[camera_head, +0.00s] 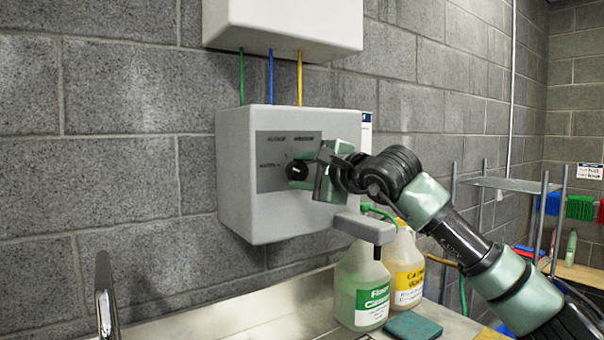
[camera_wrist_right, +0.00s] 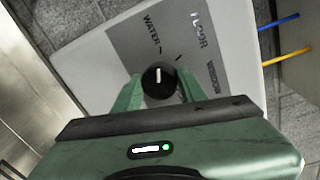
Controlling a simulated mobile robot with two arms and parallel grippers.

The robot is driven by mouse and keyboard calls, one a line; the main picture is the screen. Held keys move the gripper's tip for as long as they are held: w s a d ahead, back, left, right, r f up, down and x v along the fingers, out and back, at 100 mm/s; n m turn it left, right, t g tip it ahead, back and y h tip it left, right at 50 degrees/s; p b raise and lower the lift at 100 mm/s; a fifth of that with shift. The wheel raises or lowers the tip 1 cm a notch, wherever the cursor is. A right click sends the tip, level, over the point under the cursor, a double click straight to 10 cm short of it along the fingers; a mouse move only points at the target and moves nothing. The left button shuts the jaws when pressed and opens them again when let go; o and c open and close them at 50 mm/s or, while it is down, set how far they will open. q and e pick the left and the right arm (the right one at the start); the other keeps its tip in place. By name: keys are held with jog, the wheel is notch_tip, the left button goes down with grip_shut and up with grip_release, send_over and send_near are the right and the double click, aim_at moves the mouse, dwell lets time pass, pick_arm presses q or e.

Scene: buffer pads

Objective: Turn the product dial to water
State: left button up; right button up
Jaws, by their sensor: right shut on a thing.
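The round black product dial (camera_head: 296,170) sits on the dark label plate of a light grey dispenser box (camera_head: 252,202) on the wall. In the right wrist view the dial (camera_wrist_right: 158,80) has a white pointer mark, which points up the picture toward the tick beside the word WATER. The words FLOOR and WINDOW stand further right on the plate. My right gripper (camera_head: 306,172) is at the dial, its green fingers (camera_wrist_right: 159,90) on either side of it and shut on it. My left gripper is not in view.
A second white box (camera_head: 290,22) hangs above, joined by green, blue and yellow tubes. Below stand a green-labelled jug (camera_head: 361,288) and a yellow-labelled jug (camera_head: 405,268). A tap (camera_head: 105,295) and a green sponge (camera_head: 412,326) are near the front. A rack stands at right.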

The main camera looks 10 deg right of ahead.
jog(key=shift+f, duration=0.1)
dwell(0.4)
jog(key=o, duration=1.4)
jog(key=shift+c, duration=0.2)
jog(key=shift+s+d+b, duration=0.2)
jog(key=shift+s+b, duration=0.1)
jog(key=shift+s, duration=0.2)
jog(key=b+v, duration=0.2)
jog(key=v, duration=0.4)
jog(key=shift+s, duration=0.4)
jog(key=shift+d+r, duration=0.1)
jog(key=shift+r, duration=0.1)
